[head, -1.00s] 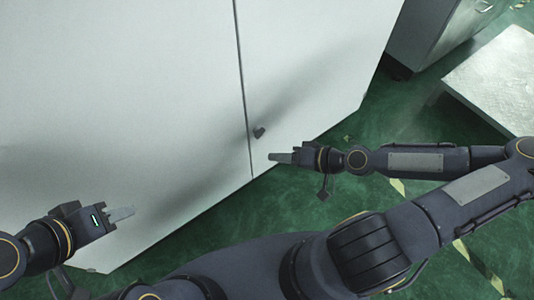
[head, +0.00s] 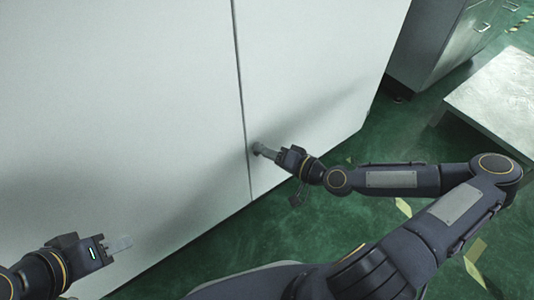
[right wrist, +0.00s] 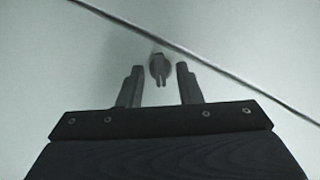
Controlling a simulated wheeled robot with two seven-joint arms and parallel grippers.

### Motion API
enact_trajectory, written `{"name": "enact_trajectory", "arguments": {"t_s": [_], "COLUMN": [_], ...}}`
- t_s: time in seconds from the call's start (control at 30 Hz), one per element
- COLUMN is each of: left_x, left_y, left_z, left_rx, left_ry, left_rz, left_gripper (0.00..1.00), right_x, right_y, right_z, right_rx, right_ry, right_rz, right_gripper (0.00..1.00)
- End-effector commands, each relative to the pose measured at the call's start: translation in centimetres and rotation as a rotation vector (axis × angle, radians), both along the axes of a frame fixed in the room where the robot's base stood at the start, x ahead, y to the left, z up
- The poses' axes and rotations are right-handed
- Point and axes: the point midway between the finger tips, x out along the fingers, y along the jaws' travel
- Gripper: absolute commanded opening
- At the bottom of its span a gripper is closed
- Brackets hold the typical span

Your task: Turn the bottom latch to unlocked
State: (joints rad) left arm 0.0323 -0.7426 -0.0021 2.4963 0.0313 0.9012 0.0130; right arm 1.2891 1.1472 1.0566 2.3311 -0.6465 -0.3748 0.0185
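The bottom latch (right wrist: 159,67) is a small dark knob on the white cabinet door, beside the seam between the doors. In the head view the latch (head: 257,148) is partly covered by my right gripper's fingertips. My right gripper (head: 268,152) is at the latch. In the right wrist view my right gripper (right wrist: 158,74) is open, with one finger on each side of the latch and a gap to each. My left gripper (head: 130,243) is in front of the left door, apart from it and empty; its fingers overlap in this view.
The white cabinet (head: 150,100) fills the left and middle, with a vertical seam between its doors. A grey metal cabinet (head: 435,50) and a low metal table (head: 495,95) stand at the right. Green floor (head: 350,205) lies below and right of the cabinet.

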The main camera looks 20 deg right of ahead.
Motion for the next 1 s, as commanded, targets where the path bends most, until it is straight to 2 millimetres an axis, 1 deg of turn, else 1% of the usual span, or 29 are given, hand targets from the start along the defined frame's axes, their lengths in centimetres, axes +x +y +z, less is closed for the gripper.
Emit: {"name": "enact_trajectory", "arguments": {"t_s": [0.33, 0.5, 0.57, 0.6, 1.0], "left_x": [-0.01, -0.01, -0.01, -0.01, 0.0], "left_y": [0.0, 0.0, 0.0, 0.0, 0.0], "left_z": [-0.08, -0.08, -0.08, -0.08, 0.23], "left_rx": [0.0, 0.0, 0.0, 0.0, 0.0], "left_ry": [0.0, 0.0, 0.0, 0.0, 0.0], "left_rz": [0.0, 0.0, 0.0, 0.0, 0.0], "left_gripper": [0.36, 0.36, 0.36, 0.36, 0.36], "right_x": [0.3, 0.28, 0.28, 0.28, 0.27], "right_y": [0.26, 0.26, 0.26, 0.26, 0.32], "right_z": [-0.08, -0.08, -0.08, -0.08, 0.06], "right_rx": [-0.001, -0.001, -0.001, -0.001, -0.035], "right_ry": [0.001, 0.001, 0.001, 0.001, -0.012], "right_rz": [0.0, 0.0, 0.0, 0.0, 0.002], "right_gripper": [0.32, 0.1, 0.02, 0.0, 0.0]}}
